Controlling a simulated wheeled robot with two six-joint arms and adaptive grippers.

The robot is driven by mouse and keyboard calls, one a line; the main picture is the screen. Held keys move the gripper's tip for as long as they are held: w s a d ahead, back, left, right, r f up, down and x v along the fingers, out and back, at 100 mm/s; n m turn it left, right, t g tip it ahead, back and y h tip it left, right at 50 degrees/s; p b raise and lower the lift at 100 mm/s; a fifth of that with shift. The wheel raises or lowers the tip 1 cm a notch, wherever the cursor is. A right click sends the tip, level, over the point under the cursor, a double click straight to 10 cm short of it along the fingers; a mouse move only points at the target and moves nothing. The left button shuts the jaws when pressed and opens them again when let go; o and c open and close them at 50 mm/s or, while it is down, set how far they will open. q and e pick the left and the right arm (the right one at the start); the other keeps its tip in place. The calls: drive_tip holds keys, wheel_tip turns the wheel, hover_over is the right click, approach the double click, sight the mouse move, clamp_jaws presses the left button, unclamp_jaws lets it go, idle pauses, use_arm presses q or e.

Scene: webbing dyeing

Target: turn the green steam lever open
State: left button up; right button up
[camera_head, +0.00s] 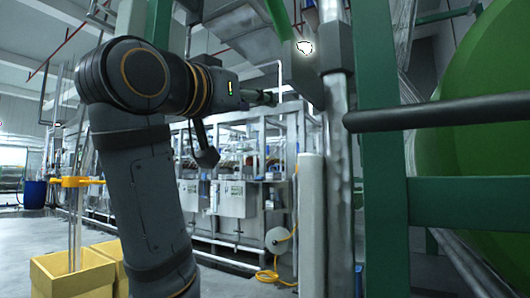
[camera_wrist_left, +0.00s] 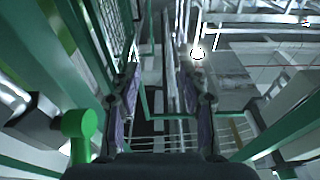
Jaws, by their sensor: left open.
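A bright green lever bar (camera_head: 279,20) comes down from the top of the head view to a grey box on a steel post. A bright green rounded handle (camera_wrist_left: 79,127) shows at the lower left of the left wrist view, outside my left fingers; I cannot tell if it is part of the same lever. My left gripper (camera_head: 264,97) is below and left of the grey box. Its fingers (camera_wrist_left: 157,75) are open and apart in the wrist view, with nothing between them. My right gripper is not in view.
A steel post (camera_head: 339,150), a dark green frame (camera_head: 383,150) and a black horizontal bar (camera_head: 440,111) stand close on the right. A large green drum (camera_head: 485,120) is behind them. Yellow bins (camera_head: 72,275) sit on the floor at lower left.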

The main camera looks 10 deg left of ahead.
use_arm(q)
drive_tip(key=w+a+f+n+g+y+p, duration=0.1)
drive_tip(key=w+f+p, duration=0.3)
drive_tip(key=w, duration=0.5)
drive_tip(key=w+a+f+n+g+y+p, duration=0.1)
drive_tip(key=w+f+p, duration=0.3)
drive_tip(key=w, duration=0.6)
drive_tip(key=shift+f+g, duration=0.3)
drive_tip(key=shift+f, duration=0.35)
drive_tip(key=shift+w, duration=0.1)
